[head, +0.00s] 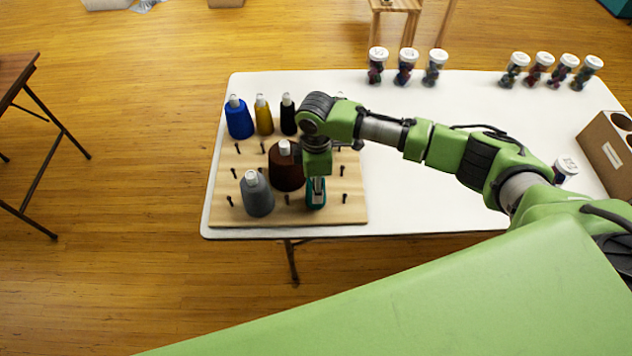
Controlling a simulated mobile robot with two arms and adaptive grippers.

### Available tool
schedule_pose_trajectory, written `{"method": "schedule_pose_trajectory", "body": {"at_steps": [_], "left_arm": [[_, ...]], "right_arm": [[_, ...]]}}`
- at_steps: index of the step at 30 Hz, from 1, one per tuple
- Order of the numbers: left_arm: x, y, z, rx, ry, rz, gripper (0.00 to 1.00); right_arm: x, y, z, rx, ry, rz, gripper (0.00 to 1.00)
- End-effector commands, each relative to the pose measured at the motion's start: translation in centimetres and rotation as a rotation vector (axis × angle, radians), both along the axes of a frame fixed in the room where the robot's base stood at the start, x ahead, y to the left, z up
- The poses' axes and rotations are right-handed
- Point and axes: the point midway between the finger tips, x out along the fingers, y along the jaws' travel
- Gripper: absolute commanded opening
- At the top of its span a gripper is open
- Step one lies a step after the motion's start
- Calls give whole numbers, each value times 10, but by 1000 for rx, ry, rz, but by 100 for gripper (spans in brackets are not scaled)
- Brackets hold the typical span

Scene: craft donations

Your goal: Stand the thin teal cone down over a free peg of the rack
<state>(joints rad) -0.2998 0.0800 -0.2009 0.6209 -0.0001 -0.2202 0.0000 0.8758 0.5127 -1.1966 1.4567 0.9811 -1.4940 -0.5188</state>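The thin teal cone (316,203) is upright at the front row of the wooden rack (300,219), between two bare pegs. Its base looks at or close to the board; I cannot tell whether it touches or has a peg inside. My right gripper (317,186) points down over the cone, with its fingers at the cone's upper part. The fingers and wrist hide the tip, and whether they are closed on it is unclear. A free peg (287,199) stands to the left and another (344,198) to the right. My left gripper is not in view.
Grey (258,196), brown (285,172), blue (239,120), mustard (263,117) and black (288,118) cones stand on the rack. Lidded jars (407,68) line the white table's (470,100) back. A cardboard box (606,150) is at the right.

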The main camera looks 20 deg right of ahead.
Motion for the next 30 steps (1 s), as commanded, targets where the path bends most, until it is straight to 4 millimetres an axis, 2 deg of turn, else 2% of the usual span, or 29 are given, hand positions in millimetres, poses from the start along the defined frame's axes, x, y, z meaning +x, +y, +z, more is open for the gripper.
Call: {"method": "schedule_pose_trajectory", "body": {"at_steps": [26, 27, 29, 30], "left_arm": [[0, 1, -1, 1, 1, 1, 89], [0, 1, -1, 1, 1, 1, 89], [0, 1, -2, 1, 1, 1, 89], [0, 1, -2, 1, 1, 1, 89]], "right_arm": [[0, 0, -10, 0, 0, 0, 14], [0, 0, -10, 0, 0, 0, 38], [0, 0, -10, 0, 0, 0, 54], [0, 0, -10, 0, 0, 0, 55]]}}
